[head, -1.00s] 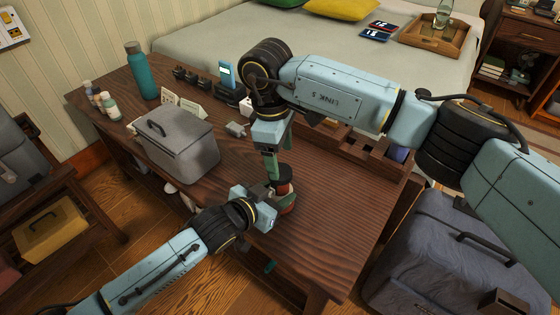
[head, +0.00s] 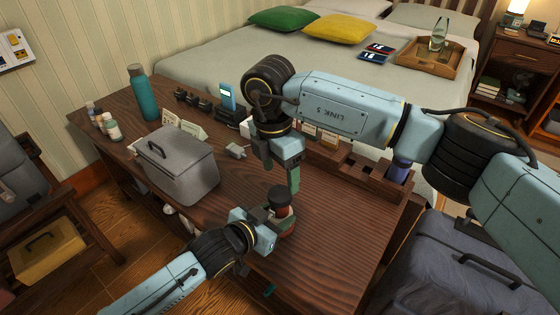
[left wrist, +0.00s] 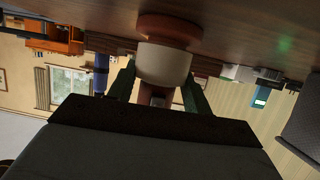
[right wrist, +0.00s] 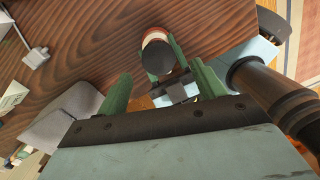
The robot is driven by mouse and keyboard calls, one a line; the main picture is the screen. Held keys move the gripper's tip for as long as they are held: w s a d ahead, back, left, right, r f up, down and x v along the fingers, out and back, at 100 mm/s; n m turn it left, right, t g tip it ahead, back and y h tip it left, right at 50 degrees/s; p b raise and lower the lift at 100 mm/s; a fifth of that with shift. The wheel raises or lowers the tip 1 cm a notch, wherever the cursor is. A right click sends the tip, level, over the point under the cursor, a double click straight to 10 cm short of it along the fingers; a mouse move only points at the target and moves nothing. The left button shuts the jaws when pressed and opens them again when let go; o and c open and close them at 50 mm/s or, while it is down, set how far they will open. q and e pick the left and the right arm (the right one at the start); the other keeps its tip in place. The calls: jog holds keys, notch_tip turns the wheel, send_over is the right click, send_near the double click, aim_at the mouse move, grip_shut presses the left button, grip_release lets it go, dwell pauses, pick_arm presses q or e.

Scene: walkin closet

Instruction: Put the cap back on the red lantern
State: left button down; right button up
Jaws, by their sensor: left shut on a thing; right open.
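The red lantern (head: 287,228) stands upright on the wooden desk near its front edge. Its red base and cream body (left wrist: 163,65) show in the left wrist view. The dark round cap (head: 279,196) sits on top of the lantern, and it also shows from above in the right wrist view (right wrist: 160,58). I cannot tell how firmly it is seated. My left gripper (head: 270,222) is shut on the lantern's body from the front left. My right gripper (right wrist: 161,72) is open above the cap, its green fingers apart and empty.
On the desk (head: 330,245), a grey lidded box (head: 180,170) stands left of the lantern. A teal bottle (head: 143,95), small bottles (head: 107,122) and a phone on a stand (head: 227,97) are farther back. A wooden organizer (head: 365,172) lies behind my right arm. The desk's right front is clear.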

jog(key=n, duration=0.4)
jog(key=shift+r, duration=0.15)
jog(key=n, duration=0.5)
jog(key=shift+r+n, duration=0.2)
jog(key=shift+n, duration=0.2)
jog(key=n, duration=0.3)
jog(key=shift+r+n, duration=0.15)
jog(key=shift+n, duration=0.25)
jog(key=n, duration=0.3)
jog(key=shift+r+n+y, duration=0.15)
jog(key=shift+n+y, duration=0.15)
jog(key=shift+n, duration=0.1)
jog(key=n, duration=0.5)
jog(key=shift+r+n, duration=0.15)
jog(key=shift+n, duration=0.25)
jog(key=n, duration=0.3)
jog(key=shift+r+n, duration=0.15)
jog(key=shift+n, duration=0.15)
jog(key=n, duration=0.3)
jog(key=shift+r+n, duration=0.1)
jog(key=shift+n, duration=0.2)
jog(key=n, duration=0.4)
jog(key=shift+s+r+n, duration=0.1)
jog(key=shift+n, duration=0.2)
